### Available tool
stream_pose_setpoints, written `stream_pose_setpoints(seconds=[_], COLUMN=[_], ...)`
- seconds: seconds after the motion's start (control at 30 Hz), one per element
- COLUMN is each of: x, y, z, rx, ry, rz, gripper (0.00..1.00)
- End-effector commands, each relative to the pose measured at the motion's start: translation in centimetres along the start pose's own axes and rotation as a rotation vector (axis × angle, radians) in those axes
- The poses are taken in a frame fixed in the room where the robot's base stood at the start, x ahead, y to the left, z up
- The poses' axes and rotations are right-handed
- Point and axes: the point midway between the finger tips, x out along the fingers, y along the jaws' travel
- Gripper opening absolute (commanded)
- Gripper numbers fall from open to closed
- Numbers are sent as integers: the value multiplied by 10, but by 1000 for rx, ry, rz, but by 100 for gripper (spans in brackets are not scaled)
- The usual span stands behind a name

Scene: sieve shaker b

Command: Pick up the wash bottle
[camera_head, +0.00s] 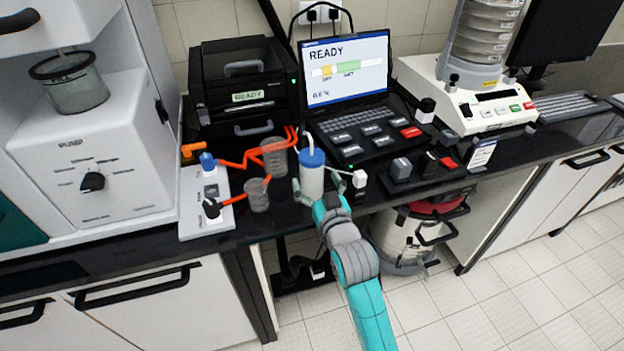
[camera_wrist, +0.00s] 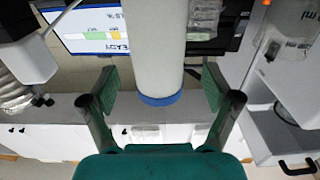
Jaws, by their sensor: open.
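The wash bottle (camera_head: 312,178) is white with a blue cap and a thin spout, and stands upright near the front edge of the black bench. My gripper (camera_head: 328,188) is at the bottle from the front, its fingers spread to either side. In the wrist view, the white bottle body (camera_wrist: 157,45) with a blue band shows between the two green fingers of my gripper (camera_wrist: 160,88). A gap shows on each side, so the fingers appear not to touch it. The bottle's lower part is partly hidden by my gripper in the head view.
Left of the bottle stand glass beakers (camera_head: 259,194) and orange tubing (camera_head: 240,164). A small white block (camera_head: 360,179) and a grey-black control box (camera_head: 400,172) are close on the right. A laptop (camera_head: 347,80) is behind. A vacuum drum (camera_head: 400,240) stands below the bench.

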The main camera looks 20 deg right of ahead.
Motion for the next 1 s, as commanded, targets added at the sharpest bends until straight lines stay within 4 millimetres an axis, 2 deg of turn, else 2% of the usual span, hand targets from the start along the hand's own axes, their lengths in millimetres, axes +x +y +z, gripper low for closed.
stream_pose_setpoints(seconds=[0.1, 0.23, 0.57, 0.77, 0.8, 1.0], x=[19, 34, 41, 41, 41, 41], y=[2, 2, 2, 2, 2, 2], z=[0, 0, 1, 1, 1, 0], rx=[1, 1, 1, 1, 1, 1], ry=[2, 1, 1, 1, 1, 3], rz=[0, 0, 0, 0, 0, 0], gripper=[88, 88, 88, 50, 47, 47])
